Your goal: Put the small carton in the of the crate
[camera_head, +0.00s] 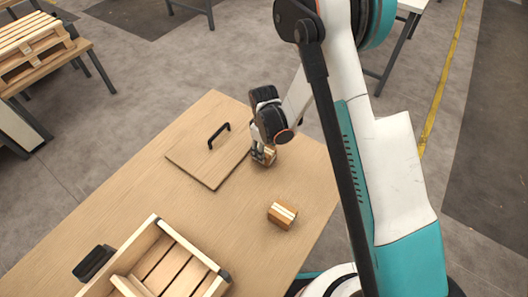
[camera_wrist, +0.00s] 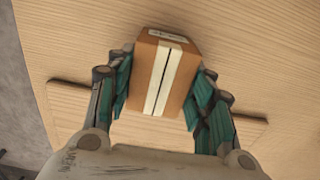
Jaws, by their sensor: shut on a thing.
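My gripper (camera_head: 262,155) is shut on a small brown carton (camera_head: 270,153) near the far right edge of the table. In the wrist view the carton (camera_wrist: 163,75) sits between the two teal-padded fingers of my gripper (camera_wrist: 158,100), with pale tape strips down its face and a label on its end. I cannot tell whether it touches the table. The wooden crate (camera_head: 195,249), with a slatted floor, stands at the near left, well apart from my gripper. It is cut off by the picture's lower edge, and the floor that shows is empty.
A second brown carton (camera_head: 282,214) with a pale band lies on the table between my gripper and the crate's right side. A flat wooden lid (camera_head: 190,160) with a black handle (camera_head: 219,135) lies left of my gripper. The table's middle left is clear.

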